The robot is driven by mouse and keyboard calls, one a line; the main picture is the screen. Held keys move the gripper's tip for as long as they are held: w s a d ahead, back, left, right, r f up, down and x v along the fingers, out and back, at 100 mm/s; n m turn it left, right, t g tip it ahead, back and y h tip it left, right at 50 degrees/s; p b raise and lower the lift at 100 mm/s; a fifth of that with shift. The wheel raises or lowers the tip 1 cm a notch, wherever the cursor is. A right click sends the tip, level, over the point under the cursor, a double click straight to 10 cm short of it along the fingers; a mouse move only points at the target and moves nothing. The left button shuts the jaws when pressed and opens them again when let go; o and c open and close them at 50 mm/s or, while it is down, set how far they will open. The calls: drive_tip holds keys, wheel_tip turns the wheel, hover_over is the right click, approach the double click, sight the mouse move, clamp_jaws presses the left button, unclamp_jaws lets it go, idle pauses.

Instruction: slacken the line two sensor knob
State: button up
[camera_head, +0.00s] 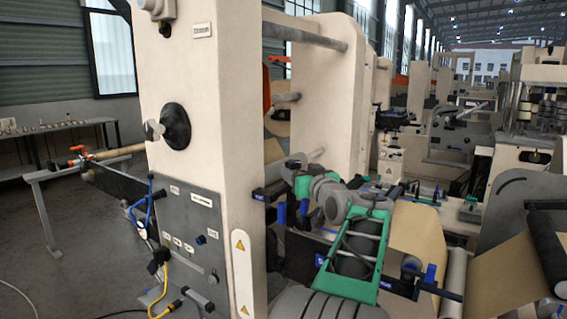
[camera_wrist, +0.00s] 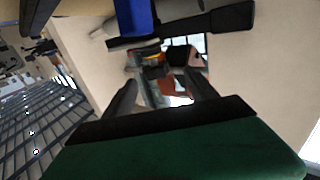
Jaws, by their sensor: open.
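My gripper (camera_wrist: 163,86) is open in the wrist view, with its dark fingers apart beyond its green body. No knob shows clearly between them; grey and reddish-brown shapes lie behind. A blue block (camera_wrist: 134,17) and a black bar (camera_wrist: 215,22) are close above the fingers, beside a cream surface. In the head view my arm reaches left behind the cream post (camera_head: 205,75), and its fingertips cannot be made out. Blue-and-black fittings (camera_head: 264,193) show beside my wrist. I cannot tell which part is the line two sensor knob; no label for it is legible.
The post carries a large black knob (camera_head: 175,126) and a grey panel (camera_head: 190,245) with labels and cables. A brown paper web (camera_head: 418,235) and rollers (camera_head: 455,272) stand right of my arm. A second cream upright (camera_head: 330,80) stands close behind my wrist.

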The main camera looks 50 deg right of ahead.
sight(296, 166)
drive_tip(key=p+x, duration=0.1)
drive_tip(key=x, duration=0.2)
drive_tip(key=p+x, duration=0.1)
drive_tip(key=x, duration=0.3)
drive_tip(key=shift+s+d, duration=0.2)
drive_tip(key=shift+d, duration=0.2)
drive_tip(key=shift+c, duration=0.5)
